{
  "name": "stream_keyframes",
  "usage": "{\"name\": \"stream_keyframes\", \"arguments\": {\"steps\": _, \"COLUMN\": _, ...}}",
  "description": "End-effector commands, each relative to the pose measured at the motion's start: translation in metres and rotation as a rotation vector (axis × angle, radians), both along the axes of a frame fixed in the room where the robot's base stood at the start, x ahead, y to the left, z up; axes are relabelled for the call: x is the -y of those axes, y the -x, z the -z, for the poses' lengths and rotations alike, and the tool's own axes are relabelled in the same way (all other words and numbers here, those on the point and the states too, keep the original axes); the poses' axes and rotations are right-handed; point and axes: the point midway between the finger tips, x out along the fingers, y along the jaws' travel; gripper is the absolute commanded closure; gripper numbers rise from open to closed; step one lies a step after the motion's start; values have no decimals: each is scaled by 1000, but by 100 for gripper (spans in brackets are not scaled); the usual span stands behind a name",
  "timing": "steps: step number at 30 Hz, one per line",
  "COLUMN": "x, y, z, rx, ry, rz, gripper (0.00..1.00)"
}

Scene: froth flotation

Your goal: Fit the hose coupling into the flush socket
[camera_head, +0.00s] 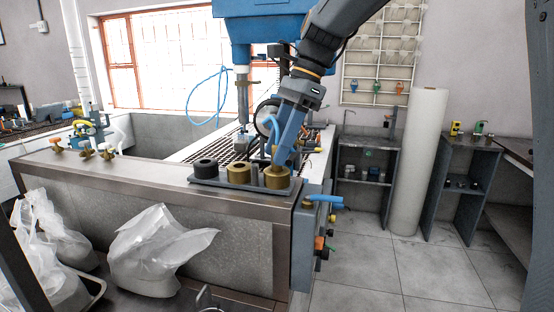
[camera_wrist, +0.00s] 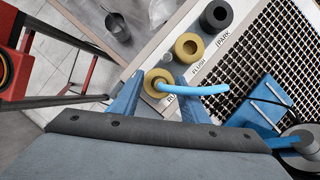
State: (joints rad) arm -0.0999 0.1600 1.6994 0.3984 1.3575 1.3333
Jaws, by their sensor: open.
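The hose coupling sits at the end of a light blue hose (camera_wrist: 205,89), inside the brass ring with a label starting "RU" (camera_wrist: 150,75); how deep it sits is hard to tell. The flush socket is the middle brass ring (camera_wrist: 184,50), labelled FLUSH, and it looks empty. It also shows in the head view (camera_head: 239,174). My gripper (camera_wrist: 158,80) is open, with one blue finger on either side of the coupling's ring. In the head view my gripper (camera_head: 280,162) is low over the right brass ring (camera_head: 277,181), hiding much of the coupling.
A black ring (camera_wrist: 212,17) labelled PARK is beyond the flush socket. A dark grating (camera_wrist: 262,55) lies beside the row. In the head view, plastic bags (camera_head: 158,250) lie in front of the metal wall, and a blue-handled valve (camera_head: 325,200) sticks out right of the sockets.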

Motion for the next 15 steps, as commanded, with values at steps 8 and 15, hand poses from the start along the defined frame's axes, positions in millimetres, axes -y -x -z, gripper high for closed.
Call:
{"name": "stream_keyframes", "arguments": {"steps": 8, "x": -3, "y": 1, "z": 6, "rx": 1, "ry": 0, "rz": -2, "gripper": 59}}
{"name": "stream_keyframes", "arguments": {"steps": 15, "x": -4, "y": 1, "z": 6, "rx": 1, "ry": 0, "rz": -3, "gripper": 93}}
